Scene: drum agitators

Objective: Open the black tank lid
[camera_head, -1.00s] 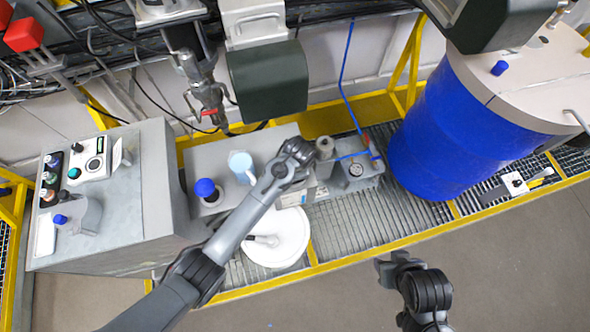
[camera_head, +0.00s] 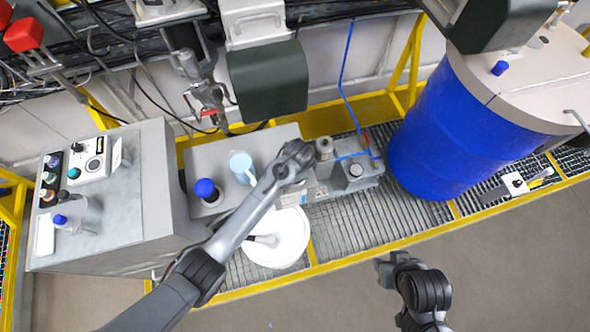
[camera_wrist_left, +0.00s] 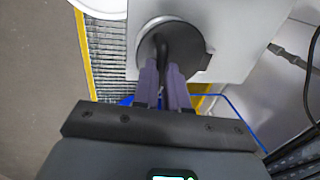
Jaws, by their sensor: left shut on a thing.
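The black tank lid (camera_wrist_left: 182,52) is a dark round disc with a raised black handle, set on the grey box top in the left wrist view. My left gripper (camera_wrist_left: 163,72) is shut on the lid's handle, with its two purple-grey fingers around it. In the head view my left gripper (camera_head: 296,152) is over the right part of the grey box (camera_head: 226,152), and its wrist hides the lid. I cannot tell whether the lid is lifted from its seat. My right gripper (camera_head: 386,272) hangs at the lower right, away from the box; its fingers are unclear.
A grey cylinder (camera_head: 325,146) stands just right of my left gripper. A light blue cup (camera_head: 241,164) and a blue-capped bottle (camera_head: 205,190) are left of it. A white bucket (camera_head: 270,252) stands in front. A blue drum (camera_head: 455,130) is at the right.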

